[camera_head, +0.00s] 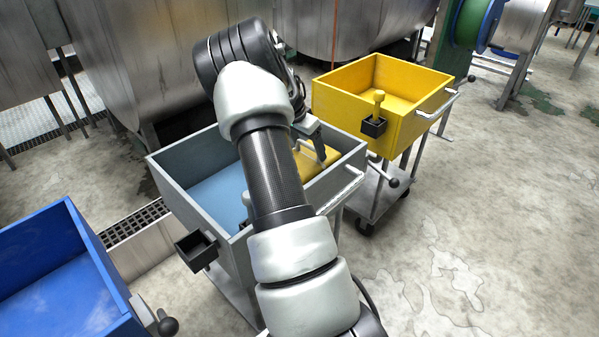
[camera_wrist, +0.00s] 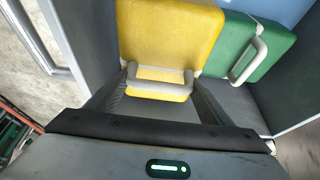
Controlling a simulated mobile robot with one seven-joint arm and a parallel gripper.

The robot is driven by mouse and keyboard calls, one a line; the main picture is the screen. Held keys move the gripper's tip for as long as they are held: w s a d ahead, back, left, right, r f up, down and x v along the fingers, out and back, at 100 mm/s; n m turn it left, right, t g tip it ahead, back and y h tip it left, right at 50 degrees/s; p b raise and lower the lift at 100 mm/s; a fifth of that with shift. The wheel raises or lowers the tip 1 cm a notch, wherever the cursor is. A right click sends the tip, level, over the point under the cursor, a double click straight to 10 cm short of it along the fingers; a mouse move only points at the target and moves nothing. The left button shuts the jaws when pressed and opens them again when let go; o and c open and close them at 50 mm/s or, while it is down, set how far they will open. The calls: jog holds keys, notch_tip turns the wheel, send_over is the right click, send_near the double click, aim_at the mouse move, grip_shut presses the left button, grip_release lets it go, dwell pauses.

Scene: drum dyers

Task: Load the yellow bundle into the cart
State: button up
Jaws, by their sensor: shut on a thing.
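The yellow bundle (camera_head: 328,157) is a padded block with a pale handle, inside the grey cart (camera_head: 347,175) at its right end. In the wrist view the yellow bundle (camera_wrist: 165,35) fills the upper middle, beside a green bundle (camera_wrist: 237,45). My gripper (camera_wrist: 160,78) is shut on the yellow bundle's handle, a finger at each end. In the head view my gripper (camera_head: 312,150) reaches down into the grey cart, partly hidden by my arm. I cannot tell whether the bundle touches the cart's floor. The yellow cart (camera_head: 396,122) stands behind to the right; its visible inside is empty.
A blue cart (camera_head: 62,270) stands at the lower left. Small dark holders hang on the grey cart (camera_head: 197,248) and yellow cart (camera_head: 373,127), the latter with a yellow peg. Large metal drums (camera_head: 150,60) line the back. Concrete floor (camera_head: 480,220) on the right is clear.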

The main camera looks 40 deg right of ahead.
jog(key=shift+f+b, duration=0.6)
jog(key=shift+f, duration=2.9)
jog(key=shift+f, duration=0.15)
jog(key=o, duration=2.1)
